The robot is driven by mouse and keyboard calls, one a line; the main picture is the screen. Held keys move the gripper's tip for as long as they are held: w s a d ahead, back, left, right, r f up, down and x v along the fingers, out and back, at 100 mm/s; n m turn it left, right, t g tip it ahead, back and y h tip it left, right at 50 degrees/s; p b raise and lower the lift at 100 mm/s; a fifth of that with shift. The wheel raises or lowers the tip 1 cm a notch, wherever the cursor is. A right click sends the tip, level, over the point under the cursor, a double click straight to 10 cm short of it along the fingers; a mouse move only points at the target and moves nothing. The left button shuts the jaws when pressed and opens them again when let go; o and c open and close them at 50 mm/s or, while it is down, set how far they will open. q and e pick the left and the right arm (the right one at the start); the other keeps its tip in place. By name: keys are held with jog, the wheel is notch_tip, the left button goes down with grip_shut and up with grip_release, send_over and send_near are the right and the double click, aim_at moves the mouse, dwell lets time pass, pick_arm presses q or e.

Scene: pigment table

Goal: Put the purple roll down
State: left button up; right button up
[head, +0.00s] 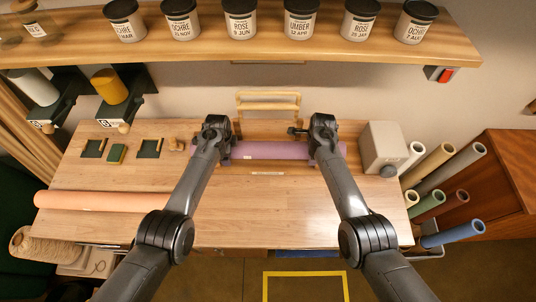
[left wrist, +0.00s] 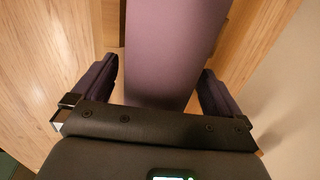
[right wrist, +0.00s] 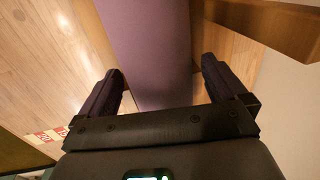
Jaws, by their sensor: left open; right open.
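The purple roll (head: 270,150) lies level along the back of the wooden table, between my two grippers. My left gripper (head: 222,150) is at its left end and my right gripper (head: 322,150) is at its right end. In the left wrist view the roll (left wrist: 172,50) passes between the open, dark fingers of the left gripper (left wrist: 160,85), with gaps on both sides. In the right wrist view the roll (right wrist: 150,50) likewise lies between the open fingers of the right gripper (right wrist: 163,85). Whether the roll touches the tabletop is hard to tell.
A peach roll (head: 130,202) lies along the table's front left. A grey box (head: 382,148) stands at the right end, near upright coloured rolls (head: 430,165). A wooden rack (head: 268,103) stands behind the purple roll. A shelf (head: 240,48) with jars overhangs the back. The middle tabletop (head: 262,215) is clear.

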pick_arm(q)
jog(key=shift+r, duration=0.15)
jog(key=r, duration=0.3)
jog(key=s+r, duration=0.1)
jog(key=r, duration=0.6)
jog(key=shift+s+r, duration=0.2)
jog(key=shift+s, duration=0.15)
jog(key=shift+r, duration=0.45)
pick_arm(e)
jog(key=shift+r, duration=0.1)
pick_arm(q)
jog(key=shift+s+r, duration=0.1)
pick_arm(e)
jog(key=shift+r, duration=0.55)
notch_tip(320, 180, up, 11)
jog(key=s, duration=0.2)
jog(key=shift+f, duration=0.2)
jog(key=shift+f, duration=0.1)
